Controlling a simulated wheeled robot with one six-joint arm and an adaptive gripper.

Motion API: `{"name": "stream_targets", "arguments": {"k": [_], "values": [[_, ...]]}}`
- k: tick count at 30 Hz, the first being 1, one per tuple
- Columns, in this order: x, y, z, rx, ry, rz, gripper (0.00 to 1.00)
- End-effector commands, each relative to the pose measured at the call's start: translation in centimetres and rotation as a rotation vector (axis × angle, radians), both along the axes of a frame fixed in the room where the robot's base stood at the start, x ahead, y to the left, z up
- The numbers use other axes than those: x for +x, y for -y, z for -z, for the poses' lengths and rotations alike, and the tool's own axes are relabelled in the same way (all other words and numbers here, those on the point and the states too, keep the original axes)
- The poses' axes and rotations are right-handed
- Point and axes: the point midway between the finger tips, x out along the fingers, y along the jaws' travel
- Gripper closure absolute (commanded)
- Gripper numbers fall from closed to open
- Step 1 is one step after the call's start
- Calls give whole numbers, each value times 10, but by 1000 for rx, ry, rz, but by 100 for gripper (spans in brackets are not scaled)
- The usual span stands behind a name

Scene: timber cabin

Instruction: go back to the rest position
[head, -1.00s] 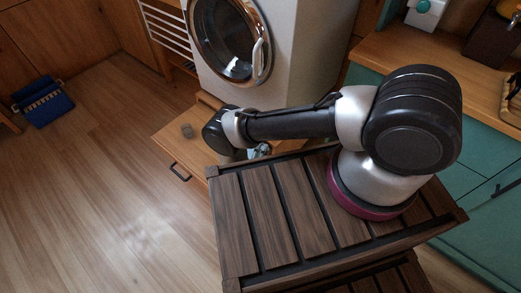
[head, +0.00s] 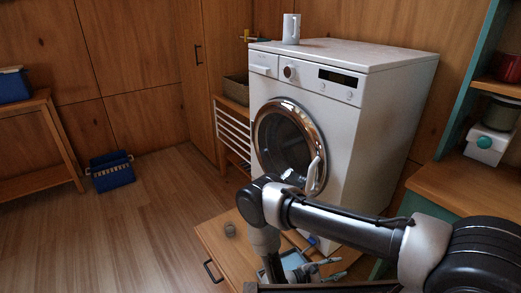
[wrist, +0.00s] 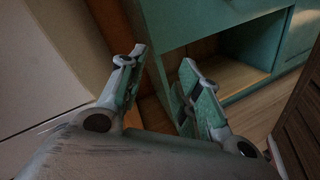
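My gripper (wrist: 164,62) is open, with its two fingers apart and nothing between them in the wrist view. In the head view my gripper (head: 332,268) shows low in the picture, beyond my forearm and in front of the washing machine (head: 375,135). The arm is bent, with the wrist out over the low wooden surface. Part of the gripper is cut off by the dark slatted top at the bottom edge.
A low wooden surface (head: 222,252) with a dark handle bears a small grey object (head: 230,230). A blue basket (head: 111,172) stands on the floor at left. A wooden counter (head: 470,187) is at right. A teal cabinet (wrist: 232,45) has an open compartment.

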Motion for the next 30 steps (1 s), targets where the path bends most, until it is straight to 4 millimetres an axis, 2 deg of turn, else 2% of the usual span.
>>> {"name": "stream_targets", "arguments": {"k": [1, 6, 15, 24, 30], "values": [[5, -3, -22, 14, -22, 62, 66], [8, -7, -105, 116, -118, 301, 66], [-4, -5, -251, 456, -181, 629, 66], [-37, 7, -374, 870, -93, 809, 66], [-67, 20, -440, 1142, 51, 871, 66]]}}
